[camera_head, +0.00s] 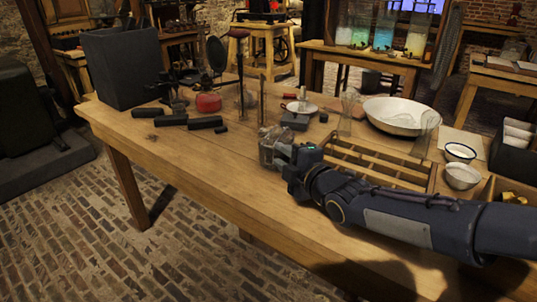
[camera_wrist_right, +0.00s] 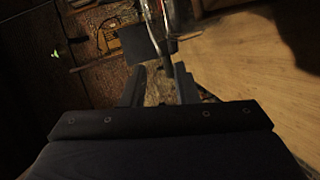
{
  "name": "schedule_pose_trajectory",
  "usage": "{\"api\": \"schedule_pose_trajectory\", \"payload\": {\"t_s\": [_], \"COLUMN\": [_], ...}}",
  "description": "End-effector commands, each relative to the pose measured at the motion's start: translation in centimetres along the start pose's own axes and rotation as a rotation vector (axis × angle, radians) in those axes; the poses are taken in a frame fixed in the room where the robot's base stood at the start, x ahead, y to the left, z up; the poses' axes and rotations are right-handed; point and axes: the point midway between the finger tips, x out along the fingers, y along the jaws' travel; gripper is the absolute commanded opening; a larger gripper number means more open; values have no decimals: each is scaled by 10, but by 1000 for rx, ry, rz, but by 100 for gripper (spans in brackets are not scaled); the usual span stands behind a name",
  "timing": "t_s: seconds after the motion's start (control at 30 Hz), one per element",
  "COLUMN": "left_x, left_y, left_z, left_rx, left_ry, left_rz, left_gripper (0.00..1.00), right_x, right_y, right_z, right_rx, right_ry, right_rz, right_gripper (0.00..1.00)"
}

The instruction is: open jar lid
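A small clear glass jar (camera_head: 268,152) stands on the wooden table, near its front edge. Its top is small and dim, so I cannot tell how its lid sits. My right gripper (camera_head: 282,156) is at the right side of the jar, overlapping it in the head view. In the right wrist view the two dark fingers (camera_wrist_right: 158,88) are apart, with a mottled, glassy surface between them. I cannot tell whether they press on it. My left gripper is in neither view.
A divided wooden tray (camera_head: 372,160) lies behind my right arm. A white basin (camera_head: 400,115), small bowls (camera_head: 462,176) and clear glassware stand at the right. Black bars (camera_head: 205,122), a red burner (camera_head: 208,103), thin upright rods and a dark box (camera_head: 119,68) are at the left. The front left tabletop is clear.

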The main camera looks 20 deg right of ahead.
Motion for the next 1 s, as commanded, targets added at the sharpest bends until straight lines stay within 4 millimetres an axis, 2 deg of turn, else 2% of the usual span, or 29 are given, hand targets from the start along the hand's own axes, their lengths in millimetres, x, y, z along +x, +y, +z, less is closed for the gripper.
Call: {"api": "schedule_pose_trajectory", "payload": {"t_s": [0.1, 0.3, 0.47, 0.7, 0.9, 1.0], "left_x": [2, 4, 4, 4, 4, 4], "left_y": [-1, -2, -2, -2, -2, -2], "left_z": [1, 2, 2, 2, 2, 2], "left_rx": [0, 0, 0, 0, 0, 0], "left_ry": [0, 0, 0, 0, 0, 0], "left_rz": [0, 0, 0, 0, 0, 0], "left_gripper": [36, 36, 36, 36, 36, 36], "right_x": [22, 49, 58, 58, 58, 58], "right_y": [-2, -1, -1, 0, 0, 0], "right_z": [0, 0, 0, 0, 0, 0], "right_rx": [4, 5, 5, 5, 6, 6], "right_ry": [0, 0, -2, -2, -2, -2], "right_rz": [-4, -4, -3, -3, -3, -3], "right_gripper": [27, 27, 27, 27, 2, 0]}}
